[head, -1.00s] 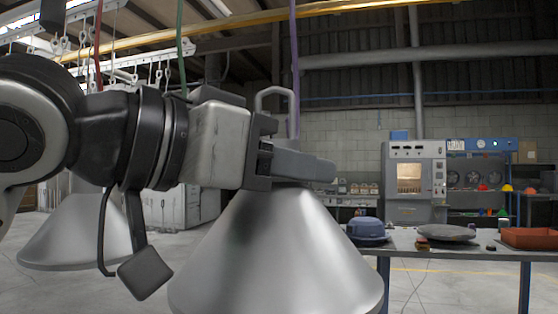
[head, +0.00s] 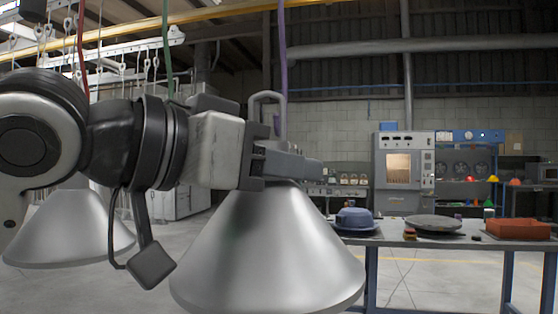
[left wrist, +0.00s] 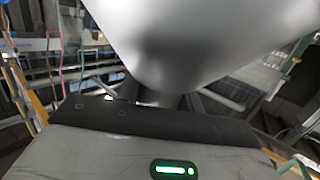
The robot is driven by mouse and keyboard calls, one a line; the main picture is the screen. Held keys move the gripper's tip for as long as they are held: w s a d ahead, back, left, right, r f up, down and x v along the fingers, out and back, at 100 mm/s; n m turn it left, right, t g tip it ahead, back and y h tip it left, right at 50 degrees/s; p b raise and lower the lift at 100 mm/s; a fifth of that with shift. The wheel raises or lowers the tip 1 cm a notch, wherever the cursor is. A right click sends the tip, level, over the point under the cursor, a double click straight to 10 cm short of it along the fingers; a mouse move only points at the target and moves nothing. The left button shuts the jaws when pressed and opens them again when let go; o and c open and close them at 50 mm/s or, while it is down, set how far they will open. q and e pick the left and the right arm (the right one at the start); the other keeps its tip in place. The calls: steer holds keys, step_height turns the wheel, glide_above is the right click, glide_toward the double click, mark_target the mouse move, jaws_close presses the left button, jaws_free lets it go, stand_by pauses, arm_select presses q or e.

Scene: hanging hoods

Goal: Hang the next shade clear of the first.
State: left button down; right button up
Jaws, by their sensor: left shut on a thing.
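A silver cone-shaped shade (head: 268,250) hangs upright from my left gripper (head: 288,165), which is shut on its narrow neck. A grey loop (head: 268,98) rises above the fingers at the shade's top. In the left wrist view the same shade (left wrist: 190,40) fills the top, its neck between the fingers (left wrist: 165,100). Another silver shade (head: 65,235) is at the left, behind my left arm and apart from the held one. My arm covers its top, so I cannot see what holds it. My right gripper is not in view.
A white rail with several hooks (head: 122,68) runs overhead at upper left. Red, green and purple (head: 282,70) lines hang down. Floor lies open below.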

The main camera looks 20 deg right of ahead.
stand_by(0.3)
arm_select(q)
steer(key=shift+w+d+r+p, duration=0.1)
steer(key=shift+w+d+p, duration=0.4)
steer(key=shift+w+p, duration=0.25)
steer(key=shift+w+d, duration=0.15)
steer(key=shift+w, duration=0.05)
steer(key=shift+w, duration=0.1)
steer(key=shift+w+d+p, duration=0.85)
steer(key=shift+w+p, duration=0.25)
steer(key=shift+p, duration=0.05)
steer(key=shift+f+b, duration=0.6)
steer(key=shift+f, duration=0.85)
